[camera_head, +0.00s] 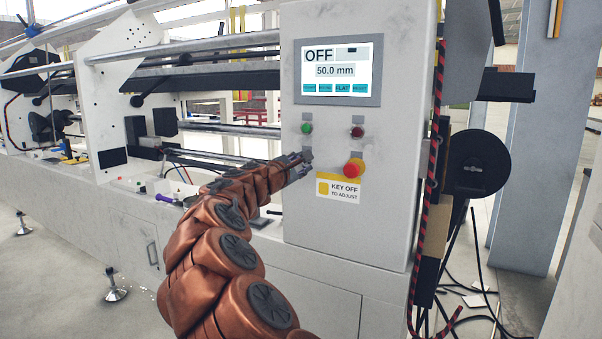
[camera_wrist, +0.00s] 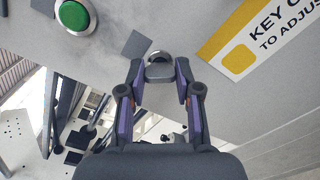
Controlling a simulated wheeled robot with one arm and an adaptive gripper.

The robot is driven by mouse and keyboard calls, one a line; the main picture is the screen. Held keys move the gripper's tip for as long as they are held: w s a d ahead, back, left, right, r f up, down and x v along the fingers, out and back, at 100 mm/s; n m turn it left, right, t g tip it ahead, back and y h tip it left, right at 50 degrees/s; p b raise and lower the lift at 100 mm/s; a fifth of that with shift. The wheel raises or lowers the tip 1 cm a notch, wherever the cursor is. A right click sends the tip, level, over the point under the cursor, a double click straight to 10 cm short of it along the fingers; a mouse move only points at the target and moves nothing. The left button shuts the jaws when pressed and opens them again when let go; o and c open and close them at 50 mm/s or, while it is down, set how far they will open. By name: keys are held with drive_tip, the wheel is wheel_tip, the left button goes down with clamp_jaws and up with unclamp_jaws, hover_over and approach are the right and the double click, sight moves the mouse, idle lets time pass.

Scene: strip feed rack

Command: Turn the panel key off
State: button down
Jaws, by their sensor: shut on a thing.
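The control panel (camera_head: 410,100) is a light grey box with a screen (camera_head: 338,72) reading OFF and 50.0 mm. The panel key (camera_wrist: 159,70) is a small grey piece on a round metal lock, between my fingertips in the wrist view. My gripper (camera_wrist: 159,82) is shut on the key, one finger on each side. In the head view my gripper (camera_head: 303,163) is at the panel face below the green button and hides most of the key.
A green button (camera_head: 307,128) and a dark red one (camera_head: 357,132) sit above. A red mushroom button (camera_head: 353,168) is close on the right, above the KEY OFF label (camera_head: 338,190). Machine rails and rollers (camera_head: 190,50) lie on the left. Cables hang at the panel's right side.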

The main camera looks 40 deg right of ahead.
drive_tip(key=shift+f+m+b, duration=0.1)
drive_tip(key=shift+m+b, duration=2.95)
drive_tip(key=shift+m, duration=0.55)
drive_tip(key=c, duration=0.8)
unclamp_jaws()
drive_tip(key=shift+a, duration=0.15)
drive_tip(key=v, duration=1.1)
drive_tip(key=shift+a, duration=0.4)
drive_tip(key=shift+s, duration=0.15)
